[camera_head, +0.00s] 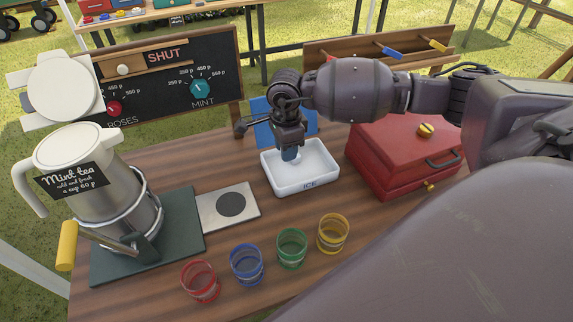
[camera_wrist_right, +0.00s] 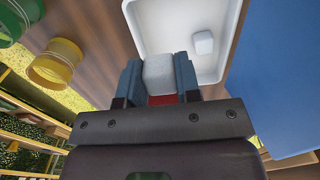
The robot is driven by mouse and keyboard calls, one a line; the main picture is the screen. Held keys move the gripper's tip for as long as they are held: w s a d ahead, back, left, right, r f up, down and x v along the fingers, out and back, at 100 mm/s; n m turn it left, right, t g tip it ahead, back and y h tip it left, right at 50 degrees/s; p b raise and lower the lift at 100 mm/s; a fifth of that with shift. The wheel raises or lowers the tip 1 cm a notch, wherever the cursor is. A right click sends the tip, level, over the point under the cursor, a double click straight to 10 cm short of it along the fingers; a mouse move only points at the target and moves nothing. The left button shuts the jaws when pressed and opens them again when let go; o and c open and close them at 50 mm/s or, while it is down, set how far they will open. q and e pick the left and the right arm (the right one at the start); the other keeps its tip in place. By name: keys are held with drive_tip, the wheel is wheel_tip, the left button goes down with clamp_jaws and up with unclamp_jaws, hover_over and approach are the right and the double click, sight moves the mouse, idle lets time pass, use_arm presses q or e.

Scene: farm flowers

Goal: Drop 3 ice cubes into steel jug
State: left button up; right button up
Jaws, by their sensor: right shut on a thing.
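The steel jug (camera_head: 112,200) has a white top and handle and a black "Mint tea" label. It sits tilted in a ring cradle on a dark green base at the left of the table. The inside of the jug is not visible. The white ice tray (camera_head: 307,186), marked ICE, is in the middle of the table. My right gripper (camera_head: 290,154) points down over the tray. In the right wrist view, my right gripper (camera_wrist_right: 158,85) is shut on a white ice cube (camera_wrist_right: 159,72). Another ice cube (camera_wrist_right: 203,42) lies in the tray. My left gripper is not in view.
Red (camera_head: 201,283), blue (camera_head: 246,266), green (camera_head: 291,249) and yellow (camera_head: 333,234) cups stand along the front. A red box (camera_head: 400,150) is right of the tray. A plate with a dark disc (camera_head: 231,204) lies between jug and tray. A dial board (camera_head: 170,75) stands behind.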

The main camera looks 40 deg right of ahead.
wheel_tip(320, 180, up, 9)
drive_tip(key=shift+r, duration=0.2)
drive_tip(key=shift+r, duration=0.1)
